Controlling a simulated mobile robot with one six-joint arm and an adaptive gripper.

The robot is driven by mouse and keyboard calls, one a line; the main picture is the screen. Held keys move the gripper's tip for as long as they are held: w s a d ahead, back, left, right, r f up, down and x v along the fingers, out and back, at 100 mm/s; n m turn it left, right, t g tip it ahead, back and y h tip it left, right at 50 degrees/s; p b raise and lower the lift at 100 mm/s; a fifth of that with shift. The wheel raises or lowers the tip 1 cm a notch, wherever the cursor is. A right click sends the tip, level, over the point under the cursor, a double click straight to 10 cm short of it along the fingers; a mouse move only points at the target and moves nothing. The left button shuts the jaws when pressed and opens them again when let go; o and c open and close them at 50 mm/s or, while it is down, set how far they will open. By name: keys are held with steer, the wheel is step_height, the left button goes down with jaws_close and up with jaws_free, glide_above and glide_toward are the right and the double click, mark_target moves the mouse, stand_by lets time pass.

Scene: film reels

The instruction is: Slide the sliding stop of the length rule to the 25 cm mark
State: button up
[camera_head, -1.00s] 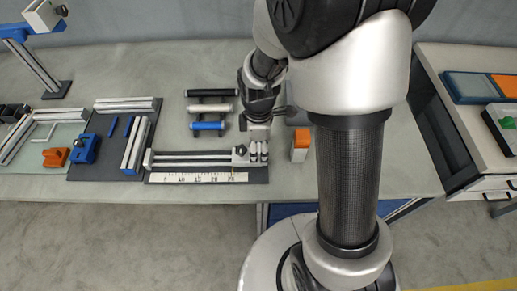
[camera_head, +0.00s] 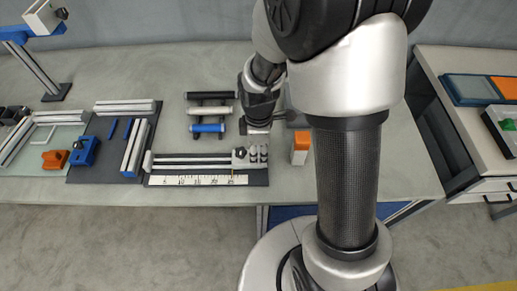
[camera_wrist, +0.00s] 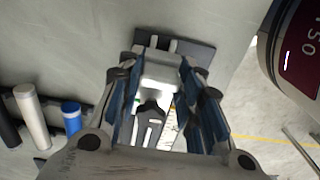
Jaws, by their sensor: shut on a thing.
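The length rule (camera_head: 200,180), a white scale on a dark base, lies along the table's front edge. Its sliding stop (camera_head: 239,156), a pale block with a dark knob, sits on the rails near the right end, close to the 25 mark; its exact reading is too small to tell. My gripper (camera_head: 258,128) is behind the rule's right end, apart from the stop's knob in the picture. In the wrist view my gripper (camera_wrist: 160,85) is shut on a pale grey piece (camera_wrist: 160,70) between its blue-lined fingers. What this piece belongs to is unclear.
Black, white and blue rollers (camera_head: 208,127) lie on a rack left of my gripper. An orange-and-white block (camera_head: 300,148) stands to the right. Aluminium profiles (camera_head: 136,147) and a blue clamp (camera_head: 84,151) lie further left. Bare table shows behind the rack.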

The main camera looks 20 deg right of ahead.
jaws_close()
steer(key=shift+w+a, duration=0.1)
steer(key=shift+a, duration=0.1)
steer(key=o, duration=1)
jaws_free()
steer(key=shift+r, duration=0.1)
step_height(320, 180, up, 12)
steer(key=shift+f, duration=0.1)
